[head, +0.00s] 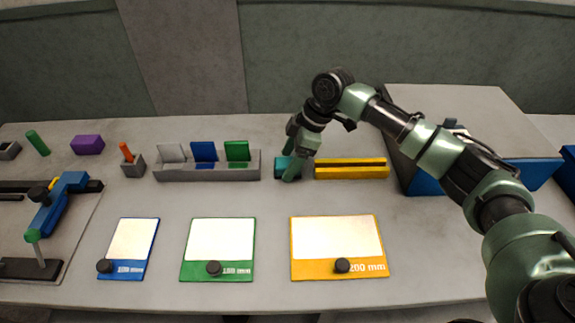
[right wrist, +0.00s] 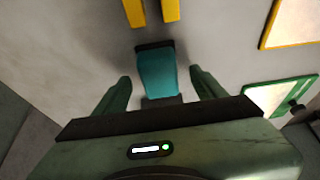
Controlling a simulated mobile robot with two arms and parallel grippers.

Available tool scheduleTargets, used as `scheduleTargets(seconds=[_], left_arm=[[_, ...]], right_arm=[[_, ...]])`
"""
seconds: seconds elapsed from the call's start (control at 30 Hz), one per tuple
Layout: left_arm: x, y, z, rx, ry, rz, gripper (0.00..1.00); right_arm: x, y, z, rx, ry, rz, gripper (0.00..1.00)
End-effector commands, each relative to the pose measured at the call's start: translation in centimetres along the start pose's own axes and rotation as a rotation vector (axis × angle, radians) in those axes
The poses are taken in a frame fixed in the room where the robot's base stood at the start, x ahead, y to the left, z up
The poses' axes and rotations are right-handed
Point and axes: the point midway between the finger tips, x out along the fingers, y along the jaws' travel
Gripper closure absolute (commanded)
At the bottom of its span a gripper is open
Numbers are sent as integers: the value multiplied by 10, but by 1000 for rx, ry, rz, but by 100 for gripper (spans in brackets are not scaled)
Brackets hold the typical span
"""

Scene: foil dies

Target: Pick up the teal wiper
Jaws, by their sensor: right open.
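The teal wiper (head: 281,163) lies on the grey bench just left of the yellow slotted bar, partly hidden by my right gripper in the head view. My right gripper (head: 291,176) is over it, pointing down. In the right wrist view the teal wiper (right wrist: 157,75) has a dark edge at its far end and lies between the two green fingers of my right gripper (right wrist: 160,82). The fingers are spread, with a gap on each side of it. My left gripper is not in the head view.
A yellow slotted bar (head: 351,169) lies close right of the wiper. A grey rack (head: 207,172) with white, blue and green plates stands to the left. Blue, green and yellow framed sheets (head: 337,240) lie in front. A large box (head: 425,180) stands at right.

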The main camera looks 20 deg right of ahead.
Motion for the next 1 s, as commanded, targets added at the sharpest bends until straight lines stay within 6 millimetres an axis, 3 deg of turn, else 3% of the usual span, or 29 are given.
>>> scheduleTargets(seconds=[0.1,0.37,0.6,1.0], left_arm=[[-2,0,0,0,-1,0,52],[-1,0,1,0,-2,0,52],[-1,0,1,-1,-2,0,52],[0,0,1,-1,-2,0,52]], right_arm=[[11,0,0,0,-1,0,29],[13,0,0,0,0,2,32],[13,0,0,0,0,1,99],[6,1,-3,-1,2,3,99]])
